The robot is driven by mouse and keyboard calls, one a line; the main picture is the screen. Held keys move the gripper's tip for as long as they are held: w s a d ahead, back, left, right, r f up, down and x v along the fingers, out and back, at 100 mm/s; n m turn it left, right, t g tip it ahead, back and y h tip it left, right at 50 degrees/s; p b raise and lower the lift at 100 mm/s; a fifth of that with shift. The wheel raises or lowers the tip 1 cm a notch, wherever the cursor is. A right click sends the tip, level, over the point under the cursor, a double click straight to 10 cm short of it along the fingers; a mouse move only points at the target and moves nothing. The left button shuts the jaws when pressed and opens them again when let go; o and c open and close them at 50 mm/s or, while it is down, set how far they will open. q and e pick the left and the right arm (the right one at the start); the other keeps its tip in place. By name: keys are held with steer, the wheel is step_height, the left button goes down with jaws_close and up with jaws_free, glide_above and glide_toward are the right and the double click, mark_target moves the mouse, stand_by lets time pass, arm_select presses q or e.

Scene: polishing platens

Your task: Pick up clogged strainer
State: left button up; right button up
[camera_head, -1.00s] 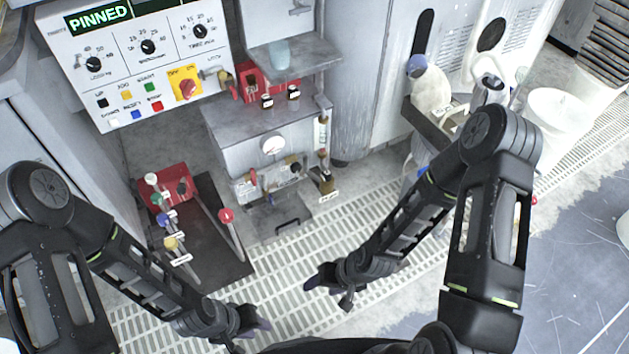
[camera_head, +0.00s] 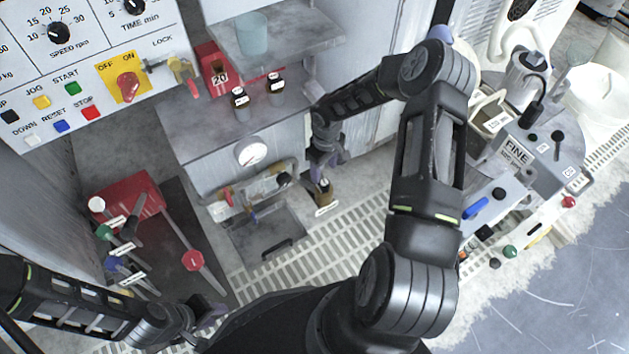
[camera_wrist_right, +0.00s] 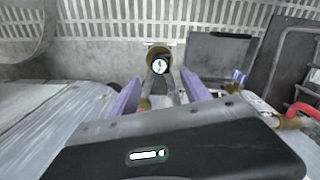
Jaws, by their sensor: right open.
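A small brass-and-dark cylindrical fitting (camera_head: 323,190), which looks like the strainer, is at the front right of the grey cabinet, with a white tag beside it. In the right wrist view the fitting (camera_wrist_right: 158,58) shows a round brass rim and a pale top. My right gripper (camera_head: 326,160) is just above it, pointing down. In the wrist view its two purple fingers (camera_wrist_right: 160,92) are spread, with the fitting beyond the gap and not gripped. My left gripper (camera_head: 205,318) is low at the left, far from the fitting; its jaw gap is unclear.
A gauge (camera_head: 251,152) and small valves with a red lever (camera_head: 226,196) are left of the fitting. Two dark bottles (camera_head: 240,103) stand on the cabinet. A red lever stand (camera_head: 130,206) is at left. Floor grating (camera_head: 300,262) lies in front.

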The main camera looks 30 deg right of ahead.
mark_target(325, 182)
steer(key=shift+s, duration=0.3)
steer(key=shift+f+b, duration=0.4)
steer(key=shift+f, duration=0.9)
step_height(325, 182, down, 5)
steer(key=shift+f+b, duration=0.15)
steer(key=shift+b, duration=0.9)
jaws_close()
